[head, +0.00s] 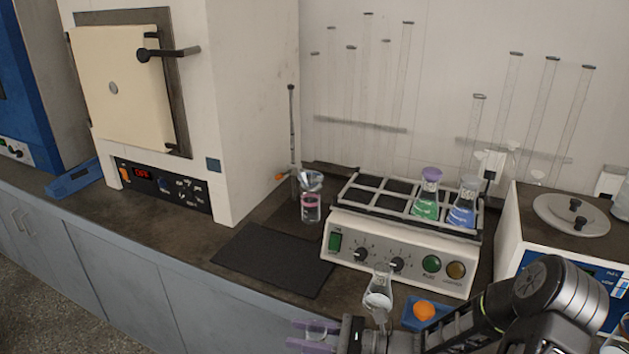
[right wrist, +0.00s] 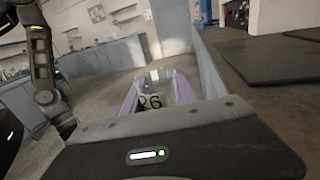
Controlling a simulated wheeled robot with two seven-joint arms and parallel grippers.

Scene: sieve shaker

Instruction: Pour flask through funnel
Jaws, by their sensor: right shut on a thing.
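My right gripper (head: 314,337) has purple fingers and is at the bottom edge of the head view, in front of the counter. It is shut on a clear glass flask (right wrist: 160,90), seen between the fingers in the right wrist view; its lower part is cut off in the head view. A clear funnel (head: 311,181) sits on top of a small glass vessel (head: 311,208) with a pink band, left of the shaker. The gripper is well in front of and below the funnel in the picture. My left gripper is not seen.
The white shaker (head: 400,262) carries a green flask (head: 426,205) and a blue flask (head: 462,210). Another clear flask (head: 378,292) and an orange item (head: 424,310) on a blue tray stand in front of it. A black mat (head: 272,260) lies clear. An oven (head: 235,110) stands left.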

